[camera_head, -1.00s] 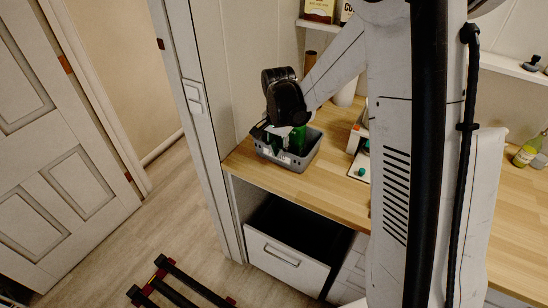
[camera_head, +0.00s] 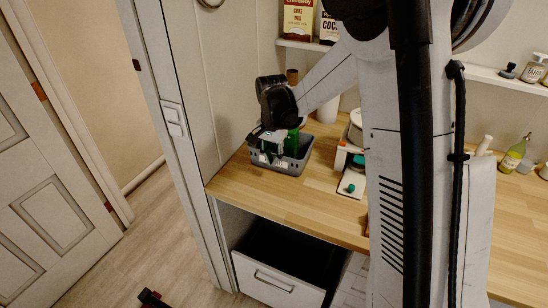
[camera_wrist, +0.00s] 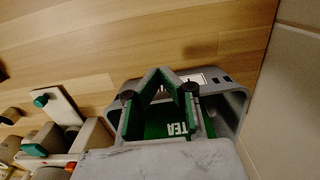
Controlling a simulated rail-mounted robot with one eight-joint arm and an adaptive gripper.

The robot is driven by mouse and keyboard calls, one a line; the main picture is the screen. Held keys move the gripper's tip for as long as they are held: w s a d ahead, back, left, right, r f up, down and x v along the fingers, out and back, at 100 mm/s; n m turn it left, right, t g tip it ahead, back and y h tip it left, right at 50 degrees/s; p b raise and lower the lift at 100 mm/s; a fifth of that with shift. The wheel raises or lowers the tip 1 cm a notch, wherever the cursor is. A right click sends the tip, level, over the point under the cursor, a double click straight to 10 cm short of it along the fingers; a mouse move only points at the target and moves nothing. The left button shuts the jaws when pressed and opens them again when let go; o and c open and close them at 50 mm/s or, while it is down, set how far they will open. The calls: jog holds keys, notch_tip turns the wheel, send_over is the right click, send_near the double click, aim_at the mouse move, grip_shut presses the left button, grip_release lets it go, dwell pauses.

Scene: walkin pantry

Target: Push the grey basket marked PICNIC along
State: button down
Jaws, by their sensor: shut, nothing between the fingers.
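The grey basket (camera_head: 304,156) stands upright on the wooden counter, near the left wall panel. It also shows in the wrist view (camera_wrist: 238,100). It has a small white label (camera_wrist: 195,78), whose writing I cannot read. A green box reading TEA (camera_wrist: 176,130) is inside it, and a green bottle-like item (camera_head: 292,142) shows there in the head view. My gripper (camera_head: 268,150) points down at the basket's near left part. In the wrist view my gripper (camera_wrist: 160,88) has its fingers over the basket, shut with nothing between them. Whether the fingertips touch the basket wall is hidden.
Bare counter (camera_head: 265,195) lies in front of the basket. A white device with a green knob (camera_head: 350,187) stands close to its right. The wall panel (camera_wrist: 292,90) is close on its other side. An open drawer (camera_head: 277,277) is below the counter. A bottle (camera_head: 513,156) stands far right.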

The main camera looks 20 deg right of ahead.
jog(key=shift+s+a+r, duration=0.3)
jog(key=shift+s+a, duration=0.15)
jog(key=shift+s, duration=0.05)
jog(key=shift+s+a+r, duration=0.25)
jog(key=shift+s+a, duration=0.2)
notch_tip(320, 180, up, 8)
jog(key=s+r+n+t+b, duration=0.1)
jog(key=s+r+n+t, duration=0.15)
jog(key=s, duration=0.35)
jog(key=s+r+n+t+b, duration=0.1)
jog(key=s+r+n, duration=0.1)
jog(key=s+r, duration=0.35)
jog(key=s+f+n+t, duration=0.2)
jog(key=s, duration=0.5)
jog(key=s+d+f+n+t+b, duration=0.1)
jog(key=s+f+n, duration=0.1)
jog(key=s, duration=0.6)
jog(key=shift+f+t, duration=0.35)
jog(key=shift+f, duration=0.1)
